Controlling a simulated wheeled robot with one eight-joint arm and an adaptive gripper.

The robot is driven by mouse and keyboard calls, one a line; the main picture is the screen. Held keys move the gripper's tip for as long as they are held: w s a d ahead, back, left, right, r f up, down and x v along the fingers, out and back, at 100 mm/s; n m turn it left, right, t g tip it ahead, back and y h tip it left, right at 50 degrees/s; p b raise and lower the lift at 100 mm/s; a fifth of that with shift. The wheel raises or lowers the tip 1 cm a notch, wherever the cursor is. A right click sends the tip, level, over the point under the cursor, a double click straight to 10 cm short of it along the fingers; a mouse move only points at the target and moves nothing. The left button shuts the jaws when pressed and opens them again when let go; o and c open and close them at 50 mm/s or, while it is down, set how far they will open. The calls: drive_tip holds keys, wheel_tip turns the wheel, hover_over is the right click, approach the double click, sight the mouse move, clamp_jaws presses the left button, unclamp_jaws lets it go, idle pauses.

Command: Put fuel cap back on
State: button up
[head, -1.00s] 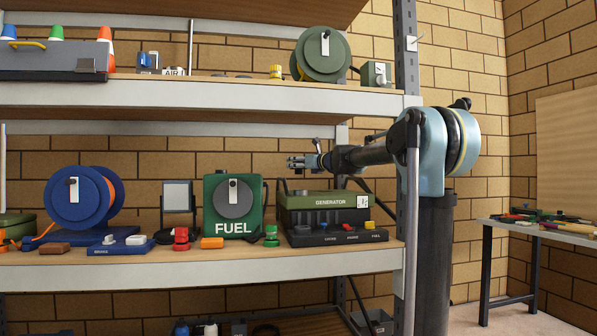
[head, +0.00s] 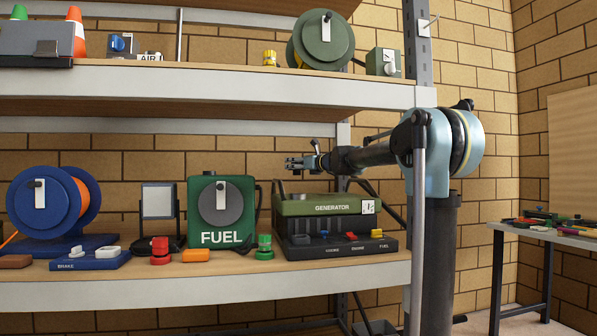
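A green fuel can (head: 238,186) marked FUEL stands upright on the middle shelf. I cannot tell whether either is the fuel cap. My gripper (head: 292,163) points left in the air, above the green generator (head: 318,207) and right of the can, apart from both. Its fingers are too small to judge, and I see nothing held.
The upper shelf (head: 220,84) runs above my gripper. A metal post (head: 421,50) stands at right. A cluttered table (head: 550,233) is farther right.

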drive_tip(key=shift+d+f, duration=0.2)
drive_tip(key=shift+f, duration=3.05)
drive_tip(key=shift+s+f, duration=0.1)
drive_tip(key=shift+f, duration=1.35)
drive_tip(key=o, duration=1.2)
